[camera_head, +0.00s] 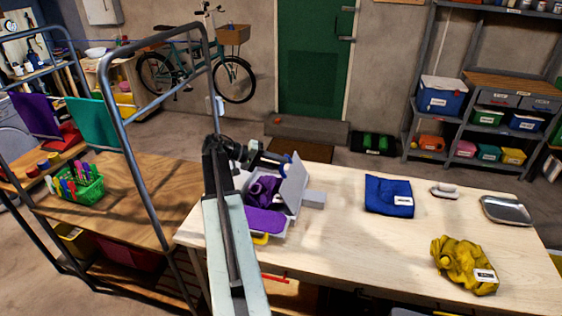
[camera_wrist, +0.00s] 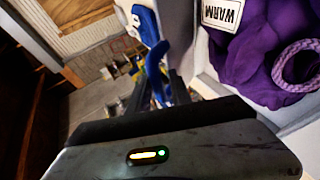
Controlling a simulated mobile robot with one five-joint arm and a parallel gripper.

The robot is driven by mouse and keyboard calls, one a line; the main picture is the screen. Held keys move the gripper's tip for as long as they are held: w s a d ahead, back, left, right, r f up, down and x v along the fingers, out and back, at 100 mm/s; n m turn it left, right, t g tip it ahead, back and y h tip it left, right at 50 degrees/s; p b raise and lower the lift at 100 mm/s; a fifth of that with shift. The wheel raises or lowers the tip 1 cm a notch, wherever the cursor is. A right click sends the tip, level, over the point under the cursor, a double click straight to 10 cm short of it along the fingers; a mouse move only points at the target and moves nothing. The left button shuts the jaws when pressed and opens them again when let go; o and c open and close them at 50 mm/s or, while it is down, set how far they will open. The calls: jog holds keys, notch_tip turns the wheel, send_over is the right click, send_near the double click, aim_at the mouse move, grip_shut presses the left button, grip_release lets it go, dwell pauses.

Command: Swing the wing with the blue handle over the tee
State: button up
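The purple tee (camera_head: 262,190) lies bunched on a pale grey folding board at the near left of the workbench. It also shows in the wrist view (camera_wrist: 255,60), with a white WARM tag. One pale wing (camera_head: 293,186) stands tilted up at the right of the tee. A smooth purple part (camera_head: 265,222) lies at the front of the board, with a yellow handle (camera_head: 261,239) below it. The blue handle (camera_wrist: 155,68) is close in front of my gripper in the wrist view. My gripper (camera_head: 250,155) is behind the tee; its fingertips are mostly hidden, so its grip is unclear.
On the workbench (camera_head: 335,250), a folded blue cloth (camera_head: 389,195), a crumpled yellow cloth (camera_head: 462,262) and a metal tray (camera_head: 506,210) lie to the right. A metal rail (camera_head: 115,100) and a green basket of pegs (camera_head: 80,185) stand left. The bench centre is clear.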

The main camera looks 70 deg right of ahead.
jog(key=p+v, duration=0.2)
jog(key=v, duration=0.5)
jog(key=shift+w+a+p, duration=0.15)
jog(key=shift+w+p, duration=0.05)
jog(key=shift+p, duration=0.15)
jog(key=shift+r, duration=0.1)
